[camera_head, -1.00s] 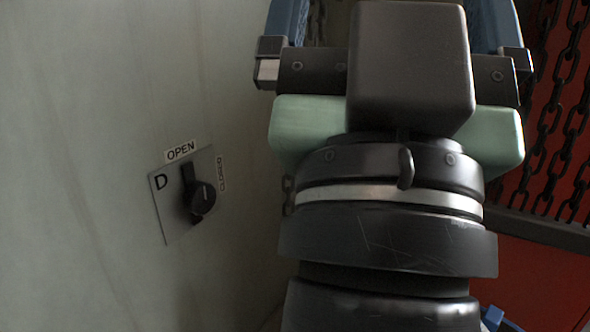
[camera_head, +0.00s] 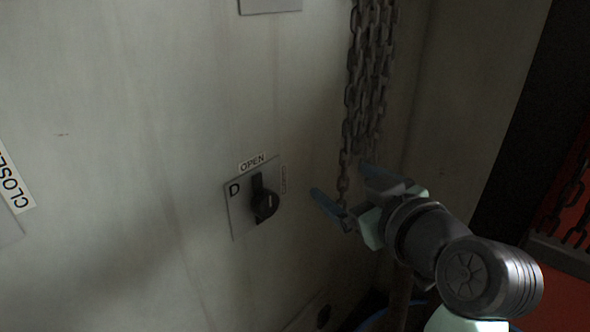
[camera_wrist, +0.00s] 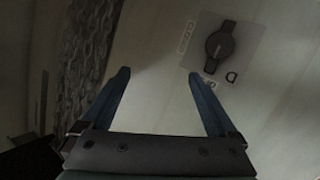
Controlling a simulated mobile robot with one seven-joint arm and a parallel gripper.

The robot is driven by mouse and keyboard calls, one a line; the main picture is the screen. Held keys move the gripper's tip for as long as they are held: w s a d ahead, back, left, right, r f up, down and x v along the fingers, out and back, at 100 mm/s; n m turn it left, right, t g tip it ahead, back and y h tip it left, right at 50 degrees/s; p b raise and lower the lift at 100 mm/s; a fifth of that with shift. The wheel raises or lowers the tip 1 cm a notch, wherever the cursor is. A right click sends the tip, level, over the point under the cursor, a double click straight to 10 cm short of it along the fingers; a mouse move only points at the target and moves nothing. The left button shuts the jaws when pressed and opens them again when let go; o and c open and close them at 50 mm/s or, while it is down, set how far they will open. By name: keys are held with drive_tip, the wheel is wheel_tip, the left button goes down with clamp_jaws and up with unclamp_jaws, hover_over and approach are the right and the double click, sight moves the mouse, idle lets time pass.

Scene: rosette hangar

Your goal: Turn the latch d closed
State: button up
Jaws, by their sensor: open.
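Latch d is a black knob with a bar handle (camera_head: 264,201) on a grey plate marked D (camera_head: 236,215) on the pale wall. The handle stands upright, its upper end towards the OPEN label (camera_head: 252,162). The CLOSED label (camera_head: 283,179) is at the plate's right edge. My gripper (camera_head: 338,177) is open and empty, to the right of the latch and apart from it. In the wrist view the latch (camera_wrist: 220,43) shows tilted, beyond and right of the gap between my blue fingers (camera_wrist: 159,73).
A bundle of dark chains (camera_head: 365,90) hangs close behind my gripper, and shows at left in the wrist view (camera_wrist: 88,50). Another plate (camera_head: 270,5) is at the top, and a CLOSED label (camera_head: 14,183) at the left edge.

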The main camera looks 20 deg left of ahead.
sight(270, 206)
drive_tip(key=s+a+f+n+g+y+p, duration=0.2)
drive_tip(key=s+f+n+g+y, duration=0.15)
drive_tip(key=g, duration=0.25)
drive_tip(key=shift+n+h, duration=0.45)
drive_tip(key=b+x, duration=0.1)
drive_tip(key=x, duration=0.3)
drive_tip(key=b+x, duration=0.1)
drive_tip(key=x, duration=0.7)
drive_tip(key=shift+s+a+b, duration=0.1)
drive_tip(key=shift+a+b, duration=0.3)
drive_tip(key=shift+a, duration=0.1)
drive_tip(key=c, duration=1.4)
